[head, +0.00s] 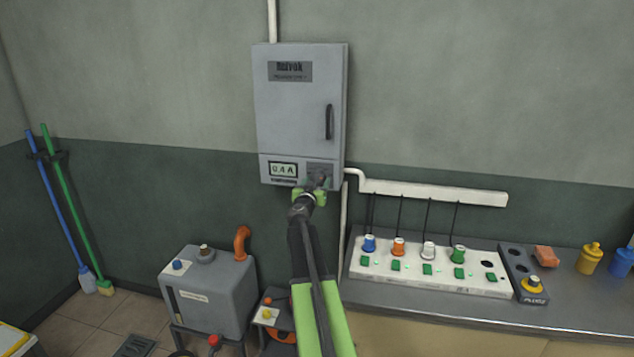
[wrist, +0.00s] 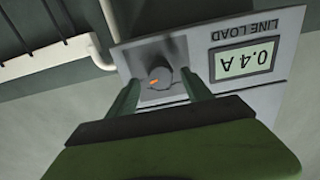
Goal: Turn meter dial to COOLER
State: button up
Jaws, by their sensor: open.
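The meter dial (wrist: 159,76) is a round dark grey knob with an orange pointer mark on a grey panel. In the wrist view, which is upside down, it sits between and just beyond the fingertips of my gripper (wrist: 160,88). The fingers are apart; I cannot tell whether either touches the knob. The LINE LOAD display (wrist: 244,59) beside it reads 0.4 A. In the head view the display (head: 283,169) is at the bottom of a grey wall cabinet (head: 290,110), and my gripper (head: 318,182) covers most of the dial. The position labels are unreadable.
A power strip (head: 430,271) with several coloured plugs lies on the counter (head: 480,311) at right. A grey tank (head: 208,290) with an orange pipe stands at lower left. A white conduit (head: 430,191) runs along the wall right of the cabinet.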

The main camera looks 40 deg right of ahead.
jog(key=shift+x, duration=0.95)
jog(key=shift+a, duration=0.1)
grip_shut()
